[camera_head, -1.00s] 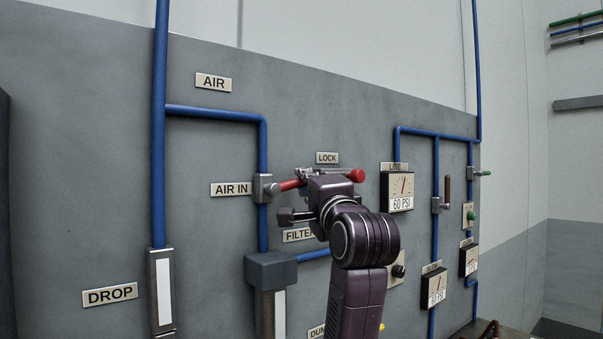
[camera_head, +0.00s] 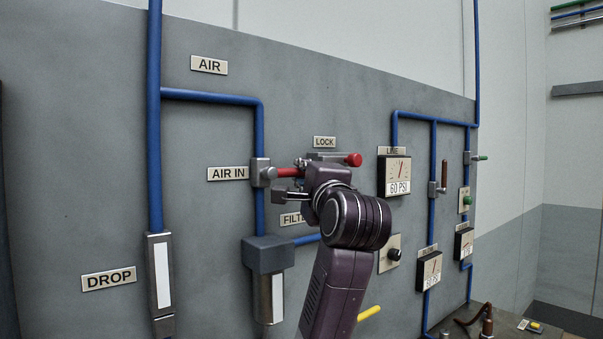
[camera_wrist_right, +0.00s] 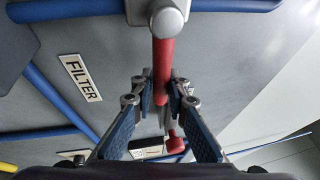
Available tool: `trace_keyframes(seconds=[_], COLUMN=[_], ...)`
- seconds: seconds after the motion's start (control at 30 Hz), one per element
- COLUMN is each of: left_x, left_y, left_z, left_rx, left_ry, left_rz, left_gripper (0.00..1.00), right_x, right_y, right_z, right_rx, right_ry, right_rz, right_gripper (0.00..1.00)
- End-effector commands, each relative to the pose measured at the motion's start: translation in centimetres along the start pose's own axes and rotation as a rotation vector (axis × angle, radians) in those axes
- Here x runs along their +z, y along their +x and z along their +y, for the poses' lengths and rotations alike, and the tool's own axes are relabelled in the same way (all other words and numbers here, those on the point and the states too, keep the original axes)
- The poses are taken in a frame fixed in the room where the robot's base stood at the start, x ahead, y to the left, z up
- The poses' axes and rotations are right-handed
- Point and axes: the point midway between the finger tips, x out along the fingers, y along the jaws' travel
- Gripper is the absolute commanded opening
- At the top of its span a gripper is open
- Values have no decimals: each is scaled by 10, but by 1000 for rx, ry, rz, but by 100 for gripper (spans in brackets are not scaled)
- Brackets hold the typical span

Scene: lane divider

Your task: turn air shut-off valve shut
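The air shut-off valve (camera_head: 262,173) sits on the blue pipe beside the AIR IN label. Its red lever (camera_head: 289,173) points right, roughly level. In the right wrist view the lever (camera_wrist_right: 163,68) runs down from the grey valve hub (camera_wrist_right: 168,18) in between the fingers. My left gripper is not in view.
A LOCK label (camera_head: 325,142) and a red knob (camera_head: 353,160) are just right of the gripper. The filter (camera_head: 268,255) hangs below the valve. Gauges, such as the line gauge (camera_head: 396,176), and more blue pipes are to the right.

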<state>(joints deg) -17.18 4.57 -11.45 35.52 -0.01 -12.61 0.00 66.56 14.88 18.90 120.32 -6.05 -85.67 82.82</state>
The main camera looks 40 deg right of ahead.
Motion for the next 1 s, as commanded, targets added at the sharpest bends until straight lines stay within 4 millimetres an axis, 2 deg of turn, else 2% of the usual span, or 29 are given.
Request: trace_keyframes(seconds=[0.03, 0.13, 0.4, 0.53, 0.67, 1.0], left_x=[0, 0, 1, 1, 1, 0], left_y=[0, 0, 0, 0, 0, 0], left_z=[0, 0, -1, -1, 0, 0], left_rx=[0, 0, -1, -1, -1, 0], left_ry=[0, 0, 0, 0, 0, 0], left_rz=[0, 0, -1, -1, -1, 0], left_gripper=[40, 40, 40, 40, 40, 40], right_x=[0, 0, 0, 0, 0, 0], right_y=[0, 0, 0, -7, -25, -91], right_z=[2, 2, 1, 0, 0, 0], right_rx=[5, 3, 1, 0, -3, -2], right_ry=[0, -1, -2, -2, 0, 0], right_rz=[1, 1, 0, 0, 0, 0], right_gripper=[20, 31, 31, 31, 31, 31])
